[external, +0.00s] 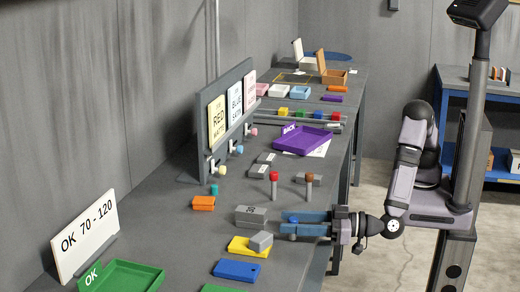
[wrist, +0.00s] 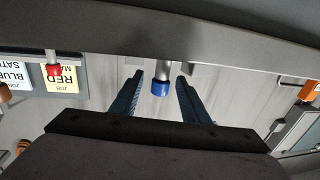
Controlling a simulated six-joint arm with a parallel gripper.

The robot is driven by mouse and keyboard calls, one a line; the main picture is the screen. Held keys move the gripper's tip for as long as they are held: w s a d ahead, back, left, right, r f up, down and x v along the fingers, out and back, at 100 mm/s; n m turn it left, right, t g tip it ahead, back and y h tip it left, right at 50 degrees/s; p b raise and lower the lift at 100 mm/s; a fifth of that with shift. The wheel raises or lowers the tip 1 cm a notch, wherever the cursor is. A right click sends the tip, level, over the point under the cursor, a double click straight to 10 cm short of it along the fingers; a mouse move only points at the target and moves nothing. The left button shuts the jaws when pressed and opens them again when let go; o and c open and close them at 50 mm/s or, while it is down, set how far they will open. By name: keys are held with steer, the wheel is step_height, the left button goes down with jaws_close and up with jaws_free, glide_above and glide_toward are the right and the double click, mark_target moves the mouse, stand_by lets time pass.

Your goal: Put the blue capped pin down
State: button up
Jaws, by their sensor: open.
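The blue capped pin (wrist: 160,88) shows in the wrist view between my two fingers, its blue cap toward the camera and a short grey shaft behind it. My gripper (wrist: 159,85) is open, with a gap on each side of the cap. In the external view my gripper (external: 290,222) is low over the near right part of the grey bench (external: 180,235). There the fingers hide most of the pin. The wrist view appears upside down, and the pin seems to stand upright on the bench, though its foot is hard to make out.
A red capped pin (external: 274,184) and a brown capped pin (external: 309,186) stand behind my gripper. A grey block marked 30 (external: 251,216) is close left of the fingertips. A yellow plate (external: 243,246) and a blue plate (external: 237,270) lie in front. A purple tray (external: 304,140) is farther back.

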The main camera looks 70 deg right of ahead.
steer(key=shift+c, duration=0.4)
jaws_close()
steer(key=shift+r, duration=0.1)
step_height(320, 180, up, 10)
steer(key=shift+f, duration=0.1)
step_height(320, 180, up, 10)
steer(key=p, duration=1)
glide_above(293, 219)
steer(key=shift+b, duration=0.3)
